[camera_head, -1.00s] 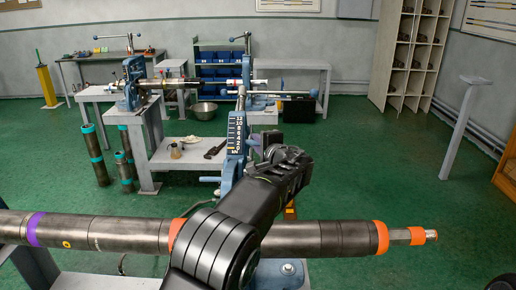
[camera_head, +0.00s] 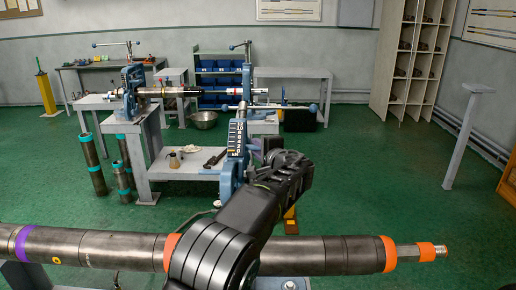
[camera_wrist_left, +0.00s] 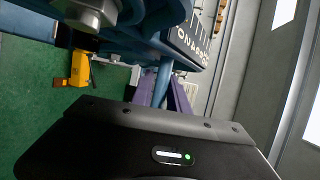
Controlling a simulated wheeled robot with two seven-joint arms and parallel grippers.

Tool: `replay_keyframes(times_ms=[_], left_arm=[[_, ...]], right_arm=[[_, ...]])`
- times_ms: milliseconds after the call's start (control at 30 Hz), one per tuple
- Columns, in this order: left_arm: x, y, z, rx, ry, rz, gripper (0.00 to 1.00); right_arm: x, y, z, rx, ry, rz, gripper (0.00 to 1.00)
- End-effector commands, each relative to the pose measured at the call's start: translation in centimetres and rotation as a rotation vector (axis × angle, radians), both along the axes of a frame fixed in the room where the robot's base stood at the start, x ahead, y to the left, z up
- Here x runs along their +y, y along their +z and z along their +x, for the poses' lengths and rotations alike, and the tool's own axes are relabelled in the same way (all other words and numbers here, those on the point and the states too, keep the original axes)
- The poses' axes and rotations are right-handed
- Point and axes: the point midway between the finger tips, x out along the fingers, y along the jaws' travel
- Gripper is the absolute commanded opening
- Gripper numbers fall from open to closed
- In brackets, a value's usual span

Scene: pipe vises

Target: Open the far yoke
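A blue pipe vise post with a white-marked scale plate (camera_head: 237,139) stands beyond the near pipe in the head view. A T-handle bar (camera_head: 285,107) lies level across its top. Farther back, two blue vise yokes stand on benches, a left one (camera_head: 131,88) and a right one (camera_head: 246,82), with a pipe (camera_head: 172,92) between them. My left gripper (camera_head: 290,168) is just right of the near post; its fingertips are hidden. In the left wrist view its black body fills the bottom, close to blue vise metal (camera_wrist_left: 140,45) and a steel screw end (camera_wrist_left: 90,12). My right gripper is out of view.
The long near pipe (camera_head: 105,246) with orange and purple bands runs across the front under my left arm. A low shelf (camera_head: 180,166) holds small items. Dark tubes (camera_head: 92,165) stand at the left. Green floor (camera_head: 385,190) is clear at the right.

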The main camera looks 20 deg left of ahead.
Motion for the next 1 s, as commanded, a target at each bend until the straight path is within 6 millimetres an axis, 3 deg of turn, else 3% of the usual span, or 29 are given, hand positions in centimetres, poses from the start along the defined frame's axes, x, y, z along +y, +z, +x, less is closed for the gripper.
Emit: replay_keyframes(times_ms=[200,567,1000], left_arm=[[0.0,0.0,0.0,-0.001,0.0,0.001,0.38],[-0.5,0.1,-0.5,-0.001,-0.002,-0.001,0.38],[-4.3,1.2,-5.4,-0.002,-0.003,-0.001,0.38]], right_arm=[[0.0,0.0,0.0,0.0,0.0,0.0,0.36],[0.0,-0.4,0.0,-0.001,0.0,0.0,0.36],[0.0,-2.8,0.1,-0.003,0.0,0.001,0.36]])
